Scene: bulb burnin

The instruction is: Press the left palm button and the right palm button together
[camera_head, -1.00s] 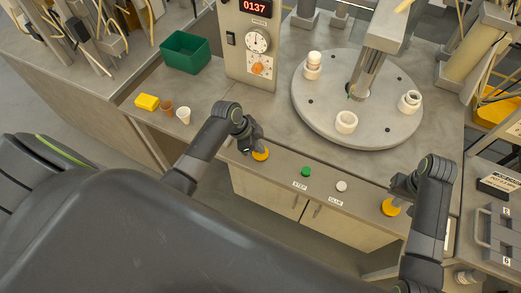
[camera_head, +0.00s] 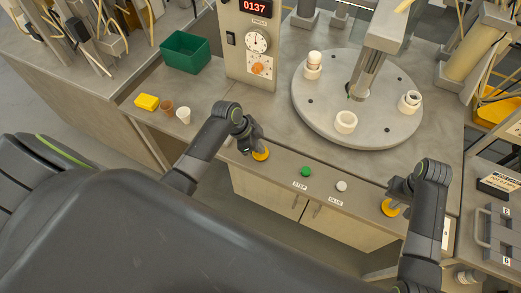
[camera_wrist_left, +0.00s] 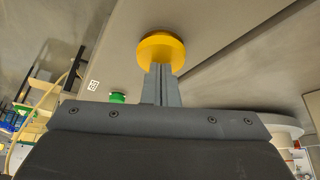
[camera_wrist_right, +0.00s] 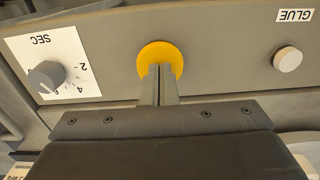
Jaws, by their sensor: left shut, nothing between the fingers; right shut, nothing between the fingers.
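The left palm button (camera_head: 261,154) is a yellow disc on the bench's front ledge. My left gripper (camera_head: 250,147) is shut and empty, its fingertips at that button. In the left wrist view the fingers overlap the lower edge of the yellow button (camera_wrist_left: 161,50). The right palm button (camera_head: 389,208) is a matching yellow disc further right on the ledge. My right gripper (camera_head: 394,198) is shut and empty, with its fingertips over that button. In the right wrist view the fingertips cover the lower middle of the yellow button (camera_wrist_right: 160,58). I cannot tell whether either button is pushed in.
Between the palm buttons are a green STEP button (camera_head: 306,172) and a white GLUE button (camera_head: 341,186). A round turntable (camera_head: 380,128) with white fittings stands behind. A SEC dial (camera_wrist_right: 46,76) sits beside the right palm button. The display (camera_head: 255,6) reads 0137.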

